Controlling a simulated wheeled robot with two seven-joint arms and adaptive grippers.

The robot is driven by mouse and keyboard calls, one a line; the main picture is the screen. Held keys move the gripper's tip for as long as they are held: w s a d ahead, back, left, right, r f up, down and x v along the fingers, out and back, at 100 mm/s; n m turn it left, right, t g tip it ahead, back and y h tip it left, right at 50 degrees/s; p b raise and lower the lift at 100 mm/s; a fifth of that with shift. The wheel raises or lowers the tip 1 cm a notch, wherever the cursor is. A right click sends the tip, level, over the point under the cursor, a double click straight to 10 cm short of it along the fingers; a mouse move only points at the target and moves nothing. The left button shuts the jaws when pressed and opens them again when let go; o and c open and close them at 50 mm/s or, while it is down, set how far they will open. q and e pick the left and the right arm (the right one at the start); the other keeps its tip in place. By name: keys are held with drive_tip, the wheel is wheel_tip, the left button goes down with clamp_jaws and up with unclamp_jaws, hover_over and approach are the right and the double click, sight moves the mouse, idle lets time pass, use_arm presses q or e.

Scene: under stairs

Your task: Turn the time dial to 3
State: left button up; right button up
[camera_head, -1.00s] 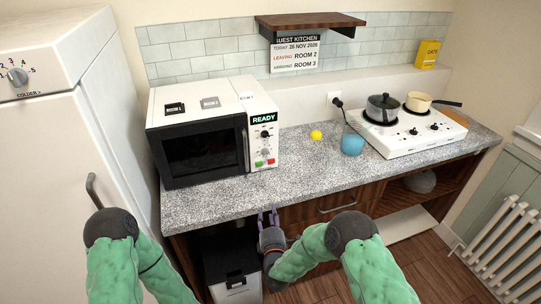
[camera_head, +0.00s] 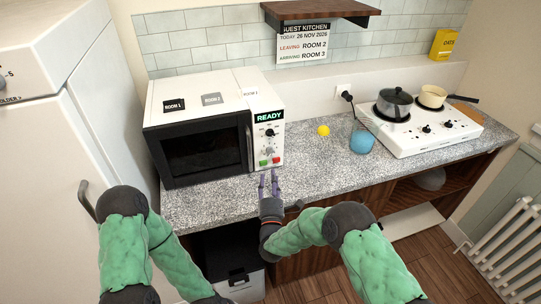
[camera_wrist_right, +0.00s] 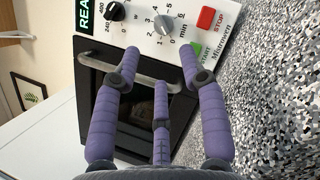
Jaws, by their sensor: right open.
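The white microwave (camera_head: 205,92) stands on the counter, with a green READY display on its right-hand panel. The grey time dial (camera_wrist_right: 163,25), marked in minutes, is on that panel; it also shows small in the head view (camera_head: 269,151). Its exact pointer setting is too small to read. A black power dial (camera_wrist_right: 115,12) sits beside it in the wrist view. My right gripper (camera_head: 268,178) is open and empty, in front of and below the panel. Its purple fingers (camera_wrist_right: 159,62) point towards the panel, apart from the dial. My left gripper is out of view.
Red stop (camera_wrist_right: 207,18) and green start (camera_wrist_right: 197,48) buttons lie near the dial. The microwave handle (camera_wrist_right: 140,64) runs behind the fingers. A yellow ball (camera_head: 324,130), blue ball-like item (camera_head: 362,142) and hob (camera_head: 425,135) are to the right. The counter front (camera_head: 335,180) is clear.

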sight(270, 154)
drive_tip(key=b+x, duration=0.1)
drive_tip(key=x, duration=0.8)
drive_tip(key=shift+w, duration=0.2)
clamp_jaws()
